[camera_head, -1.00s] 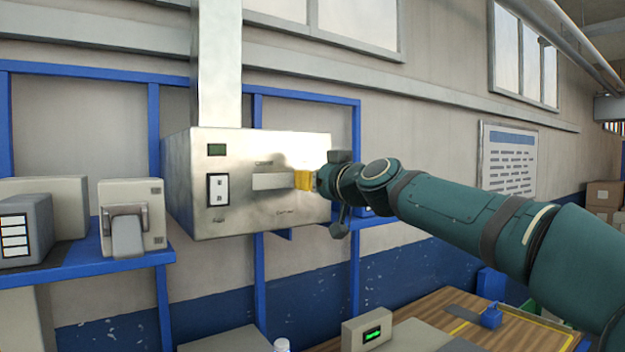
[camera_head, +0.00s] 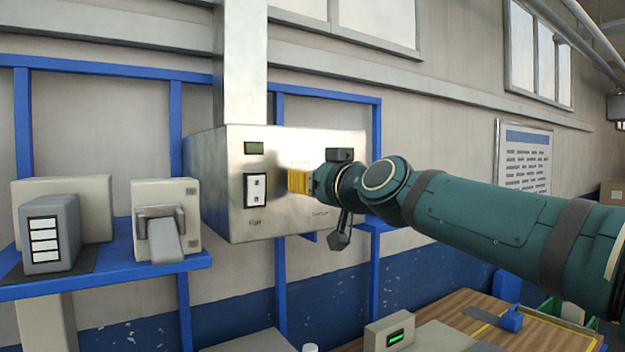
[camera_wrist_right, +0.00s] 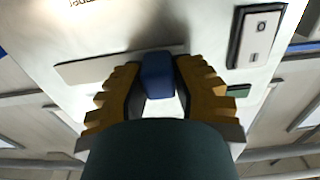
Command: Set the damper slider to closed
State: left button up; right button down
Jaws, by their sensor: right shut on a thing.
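The damper slider's blue knob (camera_wrist_right: 157,75) shows in the right wrist view between the yellow fingers of my right gripper (camera_wrist_right: 158,85), which is shut on it. The slider's pale track plate (camera_wrist_right: 100,67) runs out to the left of the knob there. The knob is at the end of the visible plate nearer the rocker switch. In the head view my right gripper (camera_head: 300,182) is at the front of the metal box (camera_head: 225,215), just right of the rocker switch (camera_head: 256,190), and hides the knob. The small panel labels are too blurred to read. My left gripper is not in view.
The box has a small dark green display (camera_head: 254,149) above the switch. A blue shelf (camera_head: 110,277) with grey devices stands at the left. A wooden-topped table (camera_head: 465,310) with a small lit display unit (camera_head: 390,333) is below. A notice (camera_head: 524,160) hangs on the wall.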

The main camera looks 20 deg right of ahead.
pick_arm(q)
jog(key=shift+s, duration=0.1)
pick_arm(e)
jog(key=shift+a+f, duration=0.15)
jog(key=shift+a, duration=0.05)
jog(key=c, duration=0.9)
grip_release()
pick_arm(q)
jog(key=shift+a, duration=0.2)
pick_arm(e)
jog(key=shift+o, duration=0.8)
jog(key=shift+a, duration=0.2)
jog(key=shift+d, duration=0.15)
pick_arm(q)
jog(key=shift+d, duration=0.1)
pick_arm(e)
jog(key=shift+s, duration=0.2)
jog(key=s+d, duration=0.1)
jog(key=s, duration=1)
jog(key=shift+s+d, duration=0.25)
jog(key=shift+s, duration=0.05)
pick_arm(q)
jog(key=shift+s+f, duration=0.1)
